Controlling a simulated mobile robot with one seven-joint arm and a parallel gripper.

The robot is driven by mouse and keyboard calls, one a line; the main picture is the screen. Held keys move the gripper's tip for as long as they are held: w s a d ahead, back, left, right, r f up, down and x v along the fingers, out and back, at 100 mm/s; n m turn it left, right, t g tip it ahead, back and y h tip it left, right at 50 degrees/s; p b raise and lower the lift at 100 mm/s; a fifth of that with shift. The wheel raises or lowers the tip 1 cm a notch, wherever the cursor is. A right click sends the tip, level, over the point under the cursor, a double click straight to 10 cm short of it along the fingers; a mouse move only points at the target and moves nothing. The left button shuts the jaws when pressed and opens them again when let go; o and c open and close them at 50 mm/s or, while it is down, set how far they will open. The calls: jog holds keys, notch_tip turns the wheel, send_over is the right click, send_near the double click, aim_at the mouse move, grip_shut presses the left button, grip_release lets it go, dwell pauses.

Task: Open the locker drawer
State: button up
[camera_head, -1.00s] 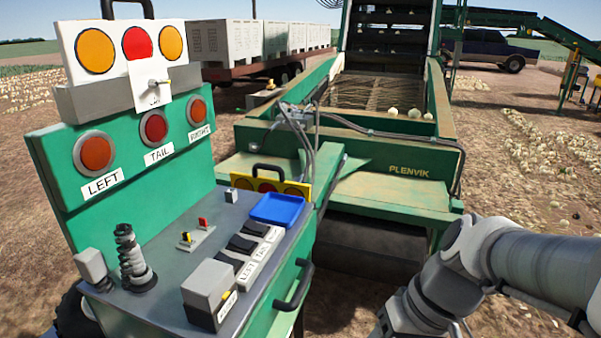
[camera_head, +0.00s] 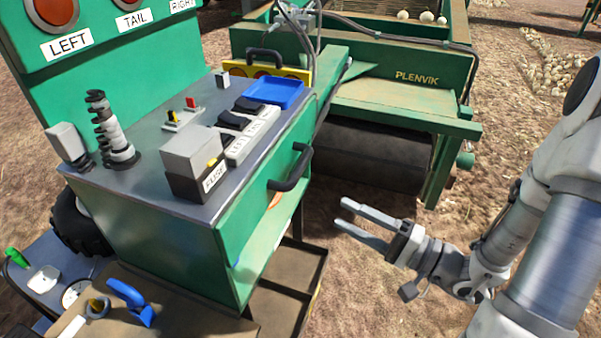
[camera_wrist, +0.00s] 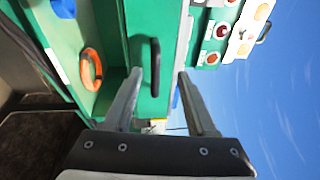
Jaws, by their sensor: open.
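The locker's green drawer front (camera_head: 262,182) is on the right side of the green console and looks flush with it. Its black bar handle (camera_head: 291,168) stands out from the front. In the wrist view the handle (camera_wrist: 155,68) appears upright, ahead of my fingers and between them in the picture. My gripper (camera_head: 343,213) is open and empty, to the right of and below the handle in the head view, apart from it. In the wrist view both fingers of my gripper (camera_wrist: 159,76) are spread around empty space.
The console top carries a fuse box (camera_head: 195,162), a blue tray (camera_head: 276,92) and a spring-like post (camera_head: 111,130). An orange ring (camera_wrist: 91,68) hangs in the open space beside the drawer front in the wrist view. A brown shelf (camera_head: 285,290) lies below. A green machine (camera_head: 400,95) stands behind.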

jog(key=w+d+f+m+t+h, duration=0.2)
jog(key=d+f+t, duration=0.1)
jog(key=t, duration=0.1)
jog(key=b, duration=0.6)
send_near(300, 168)
jog(key=x, duration=0.3)
jog(key=b+x, duration=0.1)
jog(key=x, duration=0.3)
jog(key=f+b+x, duration=0.1)
jog(key=x, duration=0.2)
jog(key=shift+w, duration=0.6)
grip_shut()
dwell(0.4)
